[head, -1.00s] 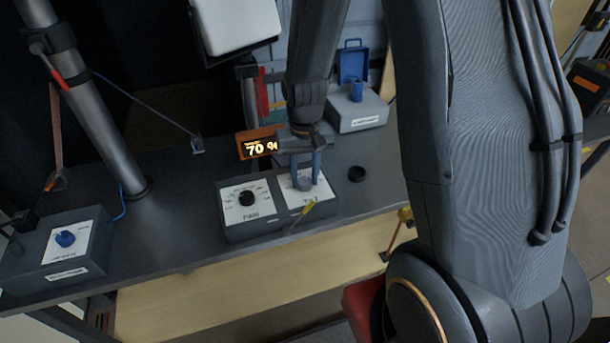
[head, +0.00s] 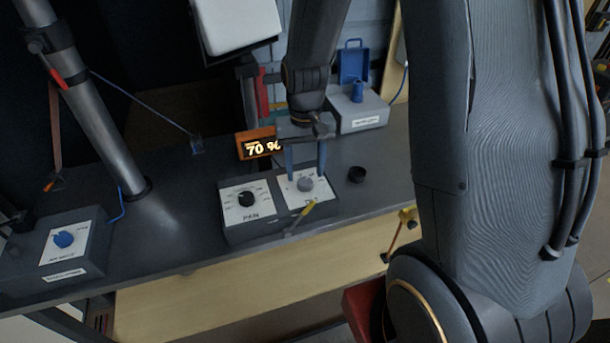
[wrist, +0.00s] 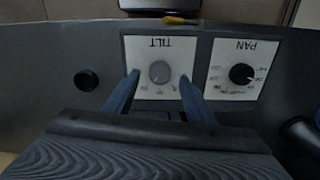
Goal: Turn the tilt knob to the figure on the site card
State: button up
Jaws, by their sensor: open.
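The tilt knob (head: 305,184) is a grey round knob on a white plate, the right half of a dark control box (head: 262,233). In the wrist view the tilt knob (wrist: 159,72) sits under the word TILT, upside down. My gripper (head: 306,176) is open above the tilt plate, its two blue-grey fingers on either side of the knob with gaps showing. In the wrist view my gripper (wrist: 158,74) also shows the fingers apart. An orange-framed display (head: 258,144) behind the box reads 70 %. I see no site card that I can identify.
The black pan knob (head: 246,199) is close on the left. A black round cap (head: 356,174) sits to the right. A blue-knobbed box (head: 64,240) stands far left, and a grey box (head: 361,112) behind.

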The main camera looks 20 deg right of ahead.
aim_at(305, 181)
jog(key=shift+r+b, duration=0.4)
jog(key=shift+r, duration=2.05)
jog(key=s+n+t+b, duration=0.1)
jog(key=s, duration=0.9)
jog(key=shift+d+r, duration=0.15)
jog(key=shift+r, duration=0.2)
